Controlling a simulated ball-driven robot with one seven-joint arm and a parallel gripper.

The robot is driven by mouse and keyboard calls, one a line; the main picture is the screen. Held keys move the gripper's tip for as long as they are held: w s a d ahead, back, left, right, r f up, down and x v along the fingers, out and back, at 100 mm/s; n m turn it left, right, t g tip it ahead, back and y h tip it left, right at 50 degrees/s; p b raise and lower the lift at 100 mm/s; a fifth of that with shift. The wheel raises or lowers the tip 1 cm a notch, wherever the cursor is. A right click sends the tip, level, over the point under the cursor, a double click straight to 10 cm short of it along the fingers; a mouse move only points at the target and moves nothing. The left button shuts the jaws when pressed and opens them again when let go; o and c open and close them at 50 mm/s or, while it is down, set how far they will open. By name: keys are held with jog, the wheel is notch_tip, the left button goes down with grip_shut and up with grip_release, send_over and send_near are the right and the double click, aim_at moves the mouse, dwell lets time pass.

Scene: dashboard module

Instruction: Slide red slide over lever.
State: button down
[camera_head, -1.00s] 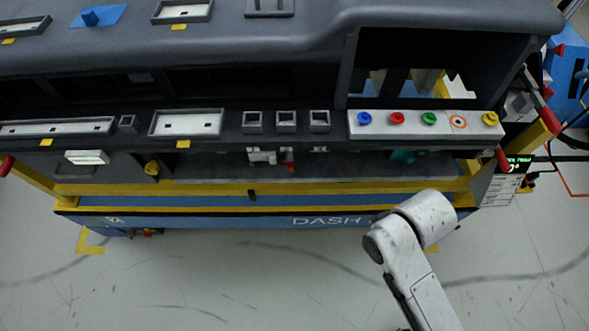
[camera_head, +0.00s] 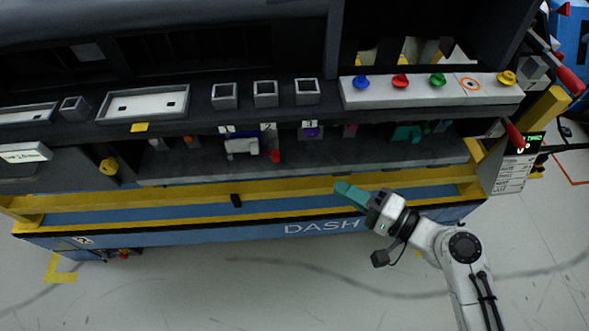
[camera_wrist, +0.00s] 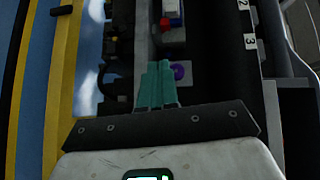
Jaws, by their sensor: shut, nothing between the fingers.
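A small red part (camera_head: 275,157) sits at the right end of a white lever-like piece (camera_head: 242,146) on the lower shelf, below label 2. In the wrist view the red part (camera_wrist: 165,23) shows near the top, with white and blue pieces beyond it. I cannot tell which part is the slide and which the lever. My gripper (camera_head: 345,190) has teal fingers, held together and empty, in front of the dashboard's yellow rail, to the right of the red part. In the wrist view its fingertips (camera_wrist: 156,66) point toward the red part and are apart from it.
A purple part (camera_head: 311,132) sits below label 3, and beside the fingertips in the wrist view (camera_wrist: 179,72). A teal part (camera_head: 405,133) stands farther right in the shelf. The shelf's overhang and yellow rail (camera_head: 300,191) bound the opening. The floor in front is clear.

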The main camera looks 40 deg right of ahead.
jog(key=shift+d+r+m+t+h, duration=0.3)
jog(key=shift+d+m+t+h, duration=0.2)
jog(key=shift+d+m+t, duration=0.25)
jog(key=shift+a, duration=0.15)
jog(key=p, duration=0.3)
send_near(276, 158)
jog(key=w+d, duration=0.1)
jog(key=w, duration=0.1)
jog(key=w+d, duration=0.2)
jog(key=shift+w+d+r, duration=0.1)
jog(key=shift+d+r, duration=0.1)
jog(key=shift+d, duration=0.15)
jog(key=w+a, duration=0.1)
jog(key=a, duration=0.1)
jog(key=shift+w+a+f+p, duration=0.1)
jog(key=shift+w+a+p, duration=0.2)
jog(key=shift+w+a, duration=0.1)
jog(key=shift+w+a+f, duration=0.1)
jog(key=shift+w+a, duration=0.15)
jog(key=shift+a, duration=0.15)
jog(key=shift+w+a+p, duration=0.2)
jog(key=shift+w+a, duration=0.05)
jog(key=shift+a, duration=0.25)
jog(key=shift+w+a+p, duration=0.15)
jog(key=shift+w+a, duration=0.15)
jog(key=shift+a, duration=0.15)
